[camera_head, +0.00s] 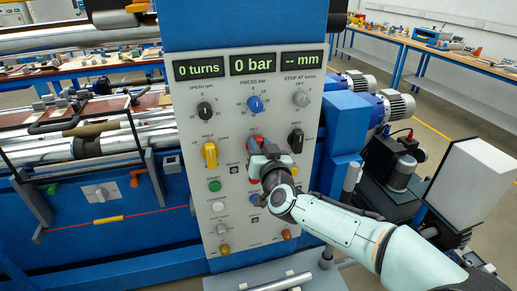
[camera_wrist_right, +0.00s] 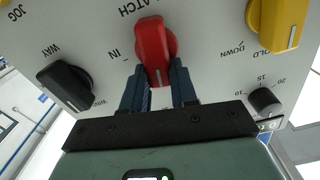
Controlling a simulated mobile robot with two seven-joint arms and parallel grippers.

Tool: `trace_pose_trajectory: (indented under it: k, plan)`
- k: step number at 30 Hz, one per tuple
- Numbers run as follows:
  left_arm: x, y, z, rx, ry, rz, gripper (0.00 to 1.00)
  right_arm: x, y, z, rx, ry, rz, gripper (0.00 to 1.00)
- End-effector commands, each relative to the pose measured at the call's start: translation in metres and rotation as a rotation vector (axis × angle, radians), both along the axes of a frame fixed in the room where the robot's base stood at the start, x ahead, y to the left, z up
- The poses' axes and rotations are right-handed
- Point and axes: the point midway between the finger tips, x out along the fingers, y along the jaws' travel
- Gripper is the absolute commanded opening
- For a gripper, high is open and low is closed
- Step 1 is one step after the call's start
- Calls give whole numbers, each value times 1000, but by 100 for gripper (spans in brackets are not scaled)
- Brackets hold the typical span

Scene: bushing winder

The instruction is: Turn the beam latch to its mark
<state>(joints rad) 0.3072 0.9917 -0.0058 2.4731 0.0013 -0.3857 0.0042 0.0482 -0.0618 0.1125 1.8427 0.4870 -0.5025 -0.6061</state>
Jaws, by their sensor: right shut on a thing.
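The beam latch is a red knob (camera_head: 256,142) in the middle of the grey control panel (camera_head: 183,100). In the right wrist view the red knob (camera_wrist_right: 152,45) sits below lettering that reads "ATCH", its first letter cut off, with "IN" to its left. A pale pointer line on the knob faces the bottom of that picture, between the fingers. My right gripper (camera_head: 263,152) is at the panel, and its two dark fingers (camera_wrist_right: 158,88) are shut on the red knob's sides. My left gripper is not in view.
A yellow knob (camera_head: 210,155) is left of the latch and a black knob (camera_head: 296,140) is right of it. A green button (camera_head: 214,185) and several smaller controls lie below. Displays read "0 turns" (camera_head: 198,69), "0 bar" and "-- mm". Motors (camera_head: 395,107) stand at right.

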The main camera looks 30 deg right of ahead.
Motion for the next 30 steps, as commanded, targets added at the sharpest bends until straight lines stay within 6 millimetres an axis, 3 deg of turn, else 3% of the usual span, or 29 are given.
trace_pose_trajectory:
  k: [14,30]
  plan:
    - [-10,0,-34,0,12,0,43,-2,-9,-5,435,-108,0,0]
    - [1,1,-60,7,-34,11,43,-4,-15,-13,932,-226,1,0]
